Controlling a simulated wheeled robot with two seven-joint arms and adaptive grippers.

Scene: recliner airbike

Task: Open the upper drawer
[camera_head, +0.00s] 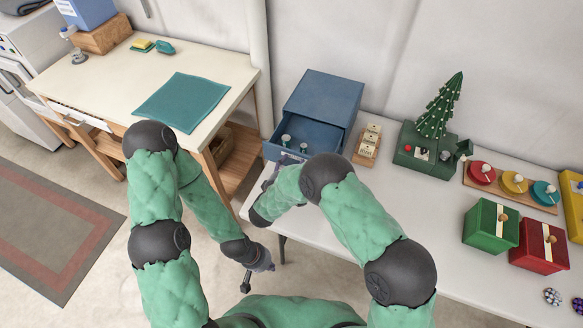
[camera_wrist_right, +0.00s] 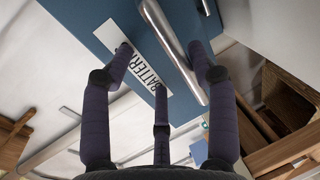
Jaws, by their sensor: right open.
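The blue drawer cabinet (camera_head: 325,96) stands at the back left of the white table. The drawer (camera_head: 317,141) just below its top is pulled out toward me, and a few small pale items lie inside. My right gripper (camera_head: 284,160) is at this drawer's front, partly hidden by my arm. In the right wrist view, a blue drawer front (camera_wrist_right: 118,22) has a "BATTERY" label and a silver handle (camera_wrist_right: 172,45).
A holder with cards (camera_head: 368,143) stands right of the cabinet. A green box with a small tree (camera_head: 438,108), a tray of colored discs (camera_head: 512,185), and green (camera_head: 490,226) and red (camera_head: 539,246) boxes stand farther right. A wooden desk (camera_head: 130,75) is at left.

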